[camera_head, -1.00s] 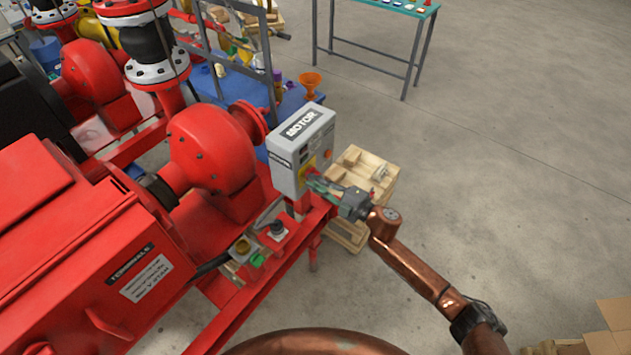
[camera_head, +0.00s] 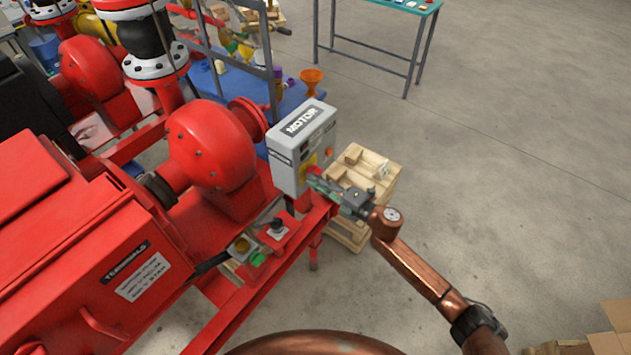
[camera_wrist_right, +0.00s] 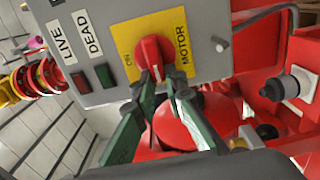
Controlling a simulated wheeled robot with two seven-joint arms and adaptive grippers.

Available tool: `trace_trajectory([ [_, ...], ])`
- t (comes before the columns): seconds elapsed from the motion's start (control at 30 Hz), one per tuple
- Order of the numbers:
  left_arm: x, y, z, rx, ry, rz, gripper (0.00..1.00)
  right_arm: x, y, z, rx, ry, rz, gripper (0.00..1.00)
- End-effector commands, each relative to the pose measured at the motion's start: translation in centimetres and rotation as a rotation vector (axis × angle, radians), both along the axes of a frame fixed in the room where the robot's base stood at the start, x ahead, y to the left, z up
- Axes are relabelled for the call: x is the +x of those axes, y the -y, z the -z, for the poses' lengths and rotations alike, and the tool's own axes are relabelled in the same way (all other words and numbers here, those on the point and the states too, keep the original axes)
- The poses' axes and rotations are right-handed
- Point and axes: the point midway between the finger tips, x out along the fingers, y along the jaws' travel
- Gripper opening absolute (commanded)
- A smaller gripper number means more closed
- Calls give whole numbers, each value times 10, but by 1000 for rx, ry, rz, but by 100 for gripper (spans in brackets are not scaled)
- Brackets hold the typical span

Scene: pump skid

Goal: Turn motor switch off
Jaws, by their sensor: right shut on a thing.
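The grey motor control box (camera_head: 287,165) stands on the red skid's edge, with a MOTOR label on top. Its front has a yellow plate (camera_wrist_right: 125,38) marked ON and MOTOR, carrying the red rotary switch (camera_wrist_right: 151,52). A white mark shows on the switch's lower end in the right wrist view. My right gripper (camera_head: 314,180) is at the box's front; in the right wrist view its green fingertips (camera_wrist_right: 160,84) are shut on the red switch's lower end, one each side. The OFF marking cannot be made out. My left gripper is not in view.
LIVE and DEAD labels sit by a red indicator (camera_wrist_right: 80,82) and a green one (camera_wrist_right: 105,75) on the box. A wooden pallet crate (camera_head: 365,170) stands behind my right gripper. A red pump (camera_head: 210,145) is left of the box.

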Motion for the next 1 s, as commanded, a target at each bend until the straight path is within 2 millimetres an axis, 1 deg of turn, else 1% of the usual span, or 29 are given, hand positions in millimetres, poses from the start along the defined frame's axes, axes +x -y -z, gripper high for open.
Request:
trace_trajectory([
  [0.1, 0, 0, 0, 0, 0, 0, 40, 0, 0, 2, -2, 0, 0, 0],
  [0.13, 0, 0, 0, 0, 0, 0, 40, 0, 0, 2, -2, 0, 0, 13],
  [0.37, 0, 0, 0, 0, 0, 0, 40, 0, 0, 1, -2, -1, 0, 29],
  [0.63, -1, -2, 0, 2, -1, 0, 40, 0, 1, 1, 0, -1, 0, 29],
  [0.73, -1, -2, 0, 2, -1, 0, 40, -4, 6, 1, -1, -2, 1, 29],
  [0.87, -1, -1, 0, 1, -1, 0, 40, -15, 22, 2, -2, -3, 1, 29],
  [1.0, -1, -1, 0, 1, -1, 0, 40, -33, 46, 2, -2, -3, 1, 29],
])
